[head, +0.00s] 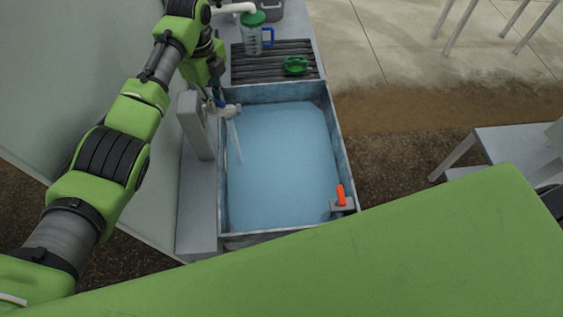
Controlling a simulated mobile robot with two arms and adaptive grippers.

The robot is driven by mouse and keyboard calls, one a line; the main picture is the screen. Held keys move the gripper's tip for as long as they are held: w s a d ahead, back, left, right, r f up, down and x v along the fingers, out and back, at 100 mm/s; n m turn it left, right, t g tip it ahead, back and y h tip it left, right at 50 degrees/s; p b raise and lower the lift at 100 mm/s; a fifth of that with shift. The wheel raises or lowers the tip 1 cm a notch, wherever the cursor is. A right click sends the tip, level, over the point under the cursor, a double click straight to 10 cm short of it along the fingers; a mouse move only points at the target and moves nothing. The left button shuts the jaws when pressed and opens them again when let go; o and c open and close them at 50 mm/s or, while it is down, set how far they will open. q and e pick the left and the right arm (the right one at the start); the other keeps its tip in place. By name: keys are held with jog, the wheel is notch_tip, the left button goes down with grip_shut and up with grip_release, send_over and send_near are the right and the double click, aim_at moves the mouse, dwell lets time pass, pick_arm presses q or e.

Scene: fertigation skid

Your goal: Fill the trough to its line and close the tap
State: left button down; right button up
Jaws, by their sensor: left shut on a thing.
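The trough (329,113) is a grey metal basin holding a broad sheet of blue water. The water lies below the rim; I cannot make out a fill line. The tap (232,110) sticks out over the trough's left edge, and a thin pale stream runs down from it into the water. My left gripper (217,97) is at the tap, shut on what looks like its blue handle, which it mostly hides. An orange upright piece (341,195) sits in a grey bracket at the trough's near right corner. My right gripper is not in view.
A grey post (194,125) stands left of the trough. A grey table (515,147) is at right.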

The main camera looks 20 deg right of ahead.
pick_arm(q)
jog(key=shift+a+m+p, duration=0.1)
jog(key=shift+m+p, duration=0.2)
jog(key=shift+m, duration=0.3)
jog(key=m, duration=0.4)
jog(key=shift+s+f+m, duration=0.1)
jog(key=shift+m, duration=0.2)
dwell(5.3)
jog(key=shift+m, duration=0.4)
jog(key=m, duration=0.2)
jog(key=shift+m, duration=0.4)
jog(key=shift+s+d+m, duration=0.15)
jog(key=shift+d+m, duration=0.25)
jog(key=shift+m, duration=0.8)
jog(key=c, duration=2.1)
grip_release()
jog(key=shift+o, duration=0.9)
jog(key=shift+a, duration=0.1)
